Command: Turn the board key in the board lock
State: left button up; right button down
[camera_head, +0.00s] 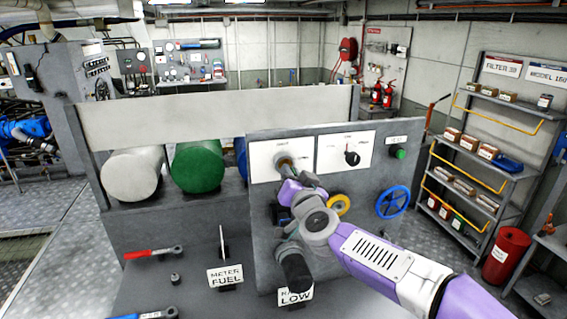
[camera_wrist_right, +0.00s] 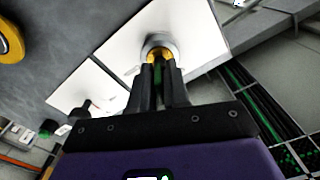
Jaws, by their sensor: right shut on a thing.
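The board lock (camera_head: 284,161) is a round metal fitting on a white plate at the upper left of the grey control board (camera_head: 390,165). In the right wrist view the lock (camera_wrist_right: 155,42) is a grey ring at the top centre. The board key (camera_wrist_right: 160,57) shows as a small yellow piece at the lock, mostly hidden by my fingers. My right gripper (camera_wrist_right: 158,72) is shut on the key, with its fingertips close against the lock. In the head view this gripper (camera_head: 287,177) partly covers the area below the lock. My left gripper is not in view.
A second white plate holds a black rotary knob (camera_head: 352,158). Beside it is a green button (camera_head: 398,152). Lower on the board are a yellow ring (camera_head: 339,204) and a blue handwheel (camera_head: 392,202). A red-handled wrench (camera_head: 152,253) lies on the bench at left.

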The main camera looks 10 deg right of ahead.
jog(key=m, duration=0.6)
jog(key=shift+m, duration=0.3)
jog(key=m, duration=0.3)
jog(key=shift+m, duration=0.4)
jog(key=m, duration=0.3)
jog(key=shift+m, duration=0.4)
jog(key=c, duration=1)
grip_release()
jog(key=shift+c, duration=0.2)
